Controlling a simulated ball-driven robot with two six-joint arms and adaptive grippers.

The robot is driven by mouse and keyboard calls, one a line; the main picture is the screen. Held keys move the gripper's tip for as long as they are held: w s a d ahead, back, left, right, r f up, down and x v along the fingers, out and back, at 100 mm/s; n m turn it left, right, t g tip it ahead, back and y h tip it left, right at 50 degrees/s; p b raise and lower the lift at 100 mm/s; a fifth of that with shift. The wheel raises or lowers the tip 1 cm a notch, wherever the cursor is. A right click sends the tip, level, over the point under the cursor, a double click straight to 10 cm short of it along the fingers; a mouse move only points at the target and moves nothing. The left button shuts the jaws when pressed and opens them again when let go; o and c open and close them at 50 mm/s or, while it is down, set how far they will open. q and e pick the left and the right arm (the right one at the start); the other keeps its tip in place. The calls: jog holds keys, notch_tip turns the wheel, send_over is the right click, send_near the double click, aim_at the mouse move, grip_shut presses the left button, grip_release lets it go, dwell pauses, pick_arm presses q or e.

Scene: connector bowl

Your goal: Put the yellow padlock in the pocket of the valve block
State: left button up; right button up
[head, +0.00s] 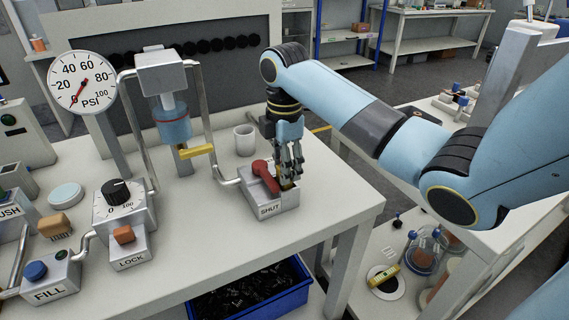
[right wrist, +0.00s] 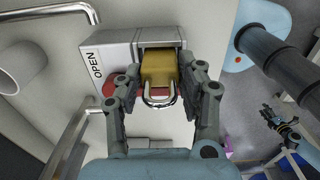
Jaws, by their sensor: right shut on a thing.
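The yellow padlock (right wrist: 160,68) has a silver shackle (right wrist: 160,97). My right gripper (right wrist: 161,82) is shut on its sides. The valve block (head: 270,208) is grey, with a red handle (head: 264,173) and the words SHUT and OPEN on its faces. The padlock is at the pocket (right wrist: 158,47) of the block. Whether it rests on the pocket floor I cannot tell. In the head view the right gripper (head: 290,176) points down over the block and hides most of the padlock. A small dark jointed shape in the right wrist view (right wrist: 278,124) looks like my left gripper; its jaws are unclear.
A pipe (head: 221,177) runs into the block from the left. A grey cup (head: 244,141) stands behind it. A gauge (head: 81,82), a dial box (head: 122,208) and a yellow lever (head: 196,150) are further left. The bench (head: 312,230) is clear right of the block.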

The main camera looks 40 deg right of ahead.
jog(key=shift+f, duration=0.2)
jog(key=o, duration=1.2)
jog(key=shift+f, duration=0.15)
notch_tip(320, 180, up, 7)
jog(key=shift+w+r, duration=0.1)
notch_tip(320, 180, up, 5)
jog(key=p, duration=0.4)
jog(key=shift+r, duration=0.1)
